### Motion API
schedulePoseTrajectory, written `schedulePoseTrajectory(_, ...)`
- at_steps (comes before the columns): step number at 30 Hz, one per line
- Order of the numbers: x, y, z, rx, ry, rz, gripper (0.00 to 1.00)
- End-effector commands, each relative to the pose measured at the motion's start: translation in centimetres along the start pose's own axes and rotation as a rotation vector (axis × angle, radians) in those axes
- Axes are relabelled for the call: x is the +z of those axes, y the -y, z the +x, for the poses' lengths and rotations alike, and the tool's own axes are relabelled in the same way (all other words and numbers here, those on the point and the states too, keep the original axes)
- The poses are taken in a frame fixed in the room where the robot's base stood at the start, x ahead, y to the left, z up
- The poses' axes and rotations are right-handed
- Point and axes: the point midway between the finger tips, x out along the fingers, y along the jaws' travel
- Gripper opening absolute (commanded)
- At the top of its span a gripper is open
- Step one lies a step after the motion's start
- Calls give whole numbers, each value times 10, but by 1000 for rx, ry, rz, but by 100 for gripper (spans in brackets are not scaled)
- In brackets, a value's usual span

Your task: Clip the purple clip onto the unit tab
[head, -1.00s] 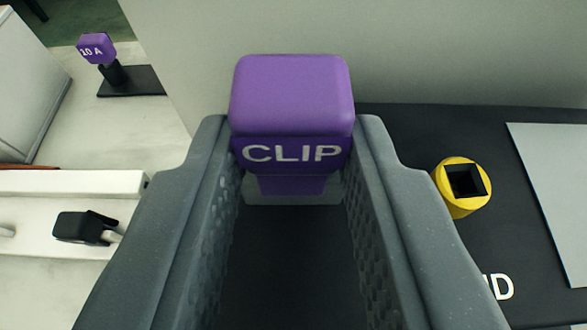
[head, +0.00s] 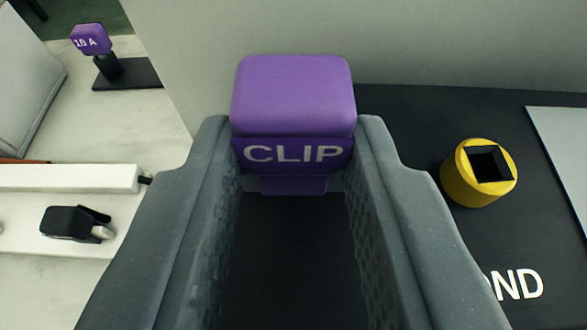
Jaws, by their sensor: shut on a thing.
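The purple clip (head: 293,95), a block with "CLIP" in white on its front face, is between the tips of my gripper (head: 293,150). My gripper is shut on it, with one grey finger on each side. The clip's narrower lower part shows between the fingers, above a dark surface. I cannot make out the unit tab for certain in this view.
A yellow cylinder (head: 462,180) with a square dark opening stands on the dark surface (head: 420,125) at right, near white lettering ending in "ND" and a grey panel (head: 565,150). A purple "10 A" block (head: 91,39) on a black stand is at upper left. A black-and-white piece (head: 75,223) lies at lower left.

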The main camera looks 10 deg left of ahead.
Motion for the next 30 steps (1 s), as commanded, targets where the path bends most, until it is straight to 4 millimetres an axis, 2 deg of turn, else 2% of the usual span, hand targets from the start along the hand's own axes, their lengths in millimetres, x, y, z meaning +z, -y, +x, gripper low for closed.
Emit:
schedulePoseTrajectory(15,-10,0,-5,-1,4,0,1)
schedulePoseTrajectory(30,-10,0,-5,0,4,0,1)
